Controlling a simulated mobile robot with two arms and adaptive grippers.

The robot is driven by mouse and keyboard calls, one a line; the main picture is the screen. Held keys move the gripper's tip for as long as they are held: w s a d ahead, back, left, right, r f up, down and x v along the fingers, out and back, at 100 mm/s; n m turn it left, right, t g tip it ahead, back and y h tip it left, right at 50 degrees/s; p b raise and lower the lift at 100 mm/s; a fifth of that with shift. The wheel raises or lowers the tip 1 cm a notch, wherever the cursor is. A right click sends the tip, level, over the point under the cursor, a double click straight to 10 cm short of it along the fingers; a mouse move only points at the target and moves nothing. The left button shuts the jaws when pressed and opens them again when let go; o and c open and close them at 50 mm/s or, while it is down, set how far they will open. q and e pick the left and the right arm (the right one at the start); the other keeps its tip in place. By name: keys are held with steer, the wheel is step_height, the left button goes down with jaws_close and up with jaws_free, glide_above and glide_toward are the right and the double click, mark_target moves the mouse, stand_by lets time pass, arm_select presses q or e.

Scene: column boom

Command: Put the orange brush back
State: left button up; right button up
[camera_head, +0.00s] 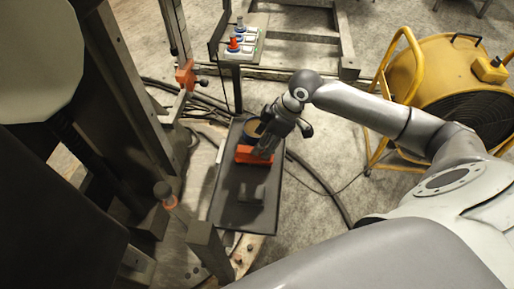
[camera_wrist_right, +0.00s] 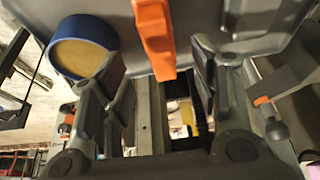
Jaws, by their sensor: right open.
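The orange brush (camera_head: 245,154) lies on a dark tray (camera_head: 229,209) in the head view. In the right wrist view the orange brush (camera_wrist_right: 154,35) shows as an orange bar between my fingers, with a gap on both sides. My right gripper (camera_head: 264,152) is over the brush's right part in the head view, and hides some of it. In the right wrist view my right gripper (camera_wrist_right: 160,75) is open with nothing gripped. The brush's bristles are not visible. My left gripper is not in view.
A blue round tin (camera_wrist_right: 82,45) with a tan top is beside the brush. A dark block (camera_head: 252,193) lies on the tray. A control box (camera_head: 240,45) with a red knob stands behind. A yellow fan (camera_head: 440,75) is at right. Cables run across the floor.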

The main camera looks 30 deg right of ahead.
steer(key=v, duration=0.5)
steer(key=shift+f, duration=0.1)
stand_by(0.4)
